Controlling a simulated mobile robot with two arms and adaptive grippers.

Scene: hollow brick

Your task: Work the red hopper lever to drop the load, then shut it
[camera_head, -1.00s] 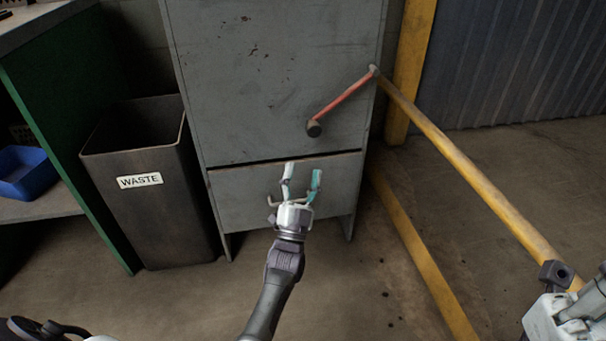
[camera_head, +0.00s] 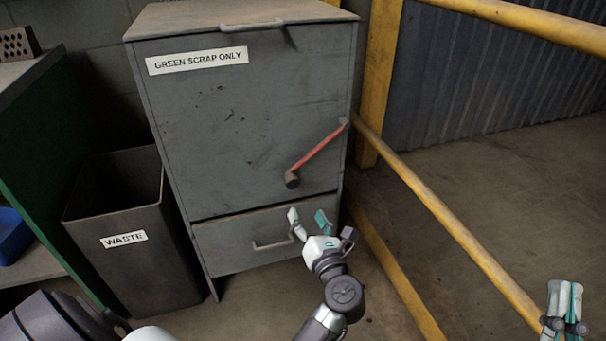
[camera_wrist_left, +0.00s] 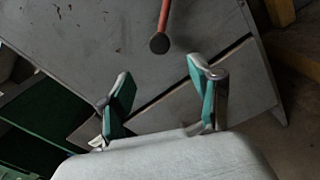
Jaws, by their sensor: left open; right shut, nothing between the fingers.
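The red lever (camera_head: 318,150) is on the front of the grey hopper cabinet (camera_head: 215,110). It runs from a pivot at the cabinet's right edge down and left to a dark knob (camera_head: 292,181). My left gripper (camera_head: 308,217) is open and empty, below the knob and in front of the lower drawer, apart from the lever in the picture. In the left wrist view the lever's red rod (camera_wrist_left: 164,16) and knob (camera_wrist_left: 159,43) show beyond and above the open fingers (camera_wrist_left: 160,95). My right gripper (camera_head: 565,290) is shut and empty at the lower right, far from the lever.
The lower drawer (camera_head: 225,249) has a wire handle and looks shut. A dark waste bin (camera_head: 150,265) stands left of the cabinet. A green-sided bench (camera_head: 45,170) is further left. Yellow rails (camera_head: 440,212) run along the right. A sign reads GREEN SCRAP ONLY (camera_head: 198,62).

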